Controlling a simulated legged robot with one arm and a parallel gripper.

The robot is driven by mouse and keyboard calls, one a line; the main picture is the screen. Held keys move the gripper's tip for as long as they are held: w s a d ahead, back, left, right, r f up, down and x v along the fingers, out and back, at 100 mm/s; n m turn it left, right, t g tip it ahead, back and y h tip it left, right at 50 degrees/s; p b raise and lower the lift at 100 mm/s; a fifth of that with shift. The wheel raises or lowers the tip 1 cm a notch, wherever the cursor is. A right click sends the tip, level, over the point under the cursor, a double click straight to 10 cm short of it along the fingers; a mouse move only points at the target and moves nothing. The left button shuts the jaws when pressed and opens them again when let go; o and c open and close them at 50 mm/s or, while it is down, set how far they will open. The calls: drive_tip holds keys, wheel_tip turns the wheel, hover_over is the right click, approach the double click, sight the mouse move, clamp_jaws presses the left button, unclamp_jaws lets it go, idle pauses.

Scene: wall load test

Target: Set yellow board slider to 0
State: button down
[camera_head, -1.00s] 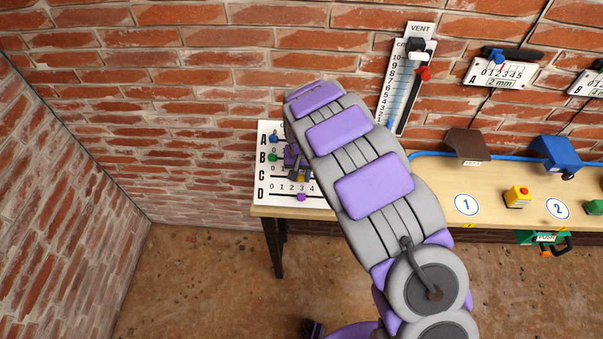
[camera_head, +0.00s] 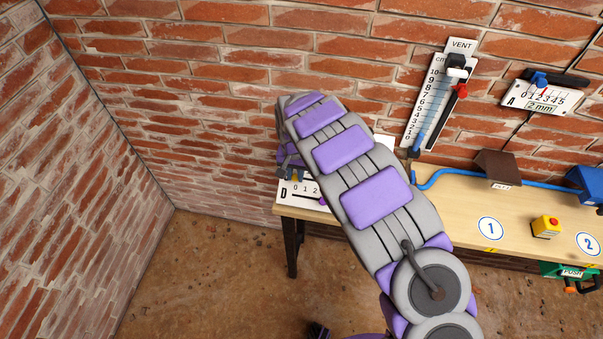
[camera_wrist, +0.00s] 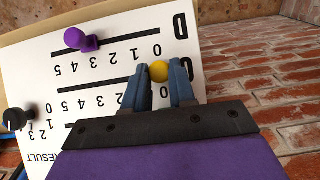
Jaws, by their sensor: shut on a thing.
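The white slider board (camera_wrist: 100,75) appears upside down in the wrist view, with rows lettered C and D. The yellow slider knob (camera_wrist: 159,71) sits between the fingertips of my gripper (camera_wrist: 159,76), which is shut on it. The knob is at the C row's 0 end, close to the printed 0; the fingers partly hide that row. In the head view my arm covers most of the board (camera_head: 287,198), and a bit of yellow shows near D's 0.
A purple knob (camera_wrist: 80,39) is on the D row, toward the higher numbers. A black knob (camera_wrist: 14,118) is at the wrist view's left edge. In the head view the wooden table (camera_head: 455,205) carries a yellow box with a red button (camera_head: 546,226). A vent scale (camera_head: 428,100) hangs above.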

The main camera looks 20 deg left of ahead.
drive_tip(key=shift+a, duration=0.15)
drive_tip(key=c, duration=1.4)
unclamp_jaws()
drive_tip(key=o, duration=0.5)
drive_tip(key=shift+a, duration=0.3)
drive_tip(key=shift+d, duration=0.1)
drive_tip(key=shift+d+r, duration=0.1)
drive_tip(key=shift+r, duration=0.15)
drive_tip(key=r, duration=0.5)
drive_tip(key=r+p, duration=0.1)
drive_tip(key=r, duration=1)
drive_tip(key=shift+a+r+p, duration=0.25)
drive_tip(key=shift+r+p, duration=0.05)
drive_tip(key=shift+r, duration=0.05)
